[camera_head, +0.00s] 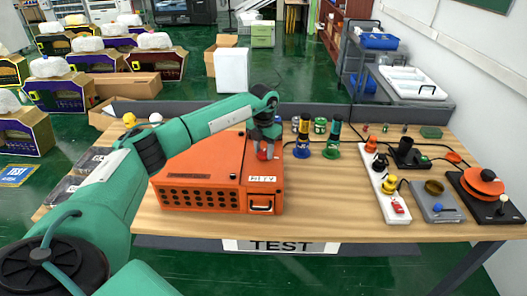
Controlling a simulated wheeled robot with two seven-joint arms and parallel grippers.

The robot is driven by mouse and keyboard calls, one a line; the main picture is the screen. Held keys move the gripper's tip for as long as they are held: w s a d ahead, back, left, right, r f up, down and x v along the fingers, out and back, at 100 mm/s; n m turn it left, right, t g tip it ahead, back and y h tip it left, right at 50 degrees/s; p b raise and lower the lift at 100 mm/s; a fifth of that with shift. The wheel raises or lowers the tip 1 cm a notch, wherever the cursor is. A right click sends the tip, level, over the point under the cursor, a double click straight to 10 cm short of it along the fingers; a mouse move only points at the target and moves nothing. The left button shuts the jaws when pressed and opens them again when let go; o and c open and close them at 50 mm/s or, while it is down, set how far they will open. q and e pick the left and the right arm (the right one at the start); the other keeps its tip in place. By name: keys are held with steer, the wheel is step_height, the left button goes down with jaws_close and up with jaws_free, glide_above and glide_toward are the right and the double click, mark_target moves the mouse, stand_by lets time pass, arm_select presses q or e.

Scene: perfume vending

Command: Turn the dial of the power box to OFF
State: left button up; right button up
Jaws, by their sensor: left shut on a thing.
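The orange power box (210,170) stands on the wooden table, left of its middle. It has dark round holes along its front and a small handle at the front right. A red dial (266,153) shows on top of the box near its right side. My left arm reaches in from the left over the box. My left gripper (266,145) points down and is shut on the red dial. The fingers cover part of the dial, and its markings are too small to read. My right gripper is not in view.
Blue and green connectors (303,152) stand close to the right of the box. A white power strip (385,185), a grey device (434,202) and a black base with an orange disc (483,182) sit at the table's right. The table's front middle (330,215) is clear.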

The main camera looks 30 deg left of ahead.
mark_target(264, 152)
arm_select(q)
steer(key=shift+r+n, duration=0.1)
steer(key=shift+n, duration=1)
steer(key=shift+w, duration=0.1)
steer(key=o, duration=1)
steer(key=shift+r+b, duration=0.35)
step_height(264, 152, up, 13)
steer(key=b, duration=0.3)
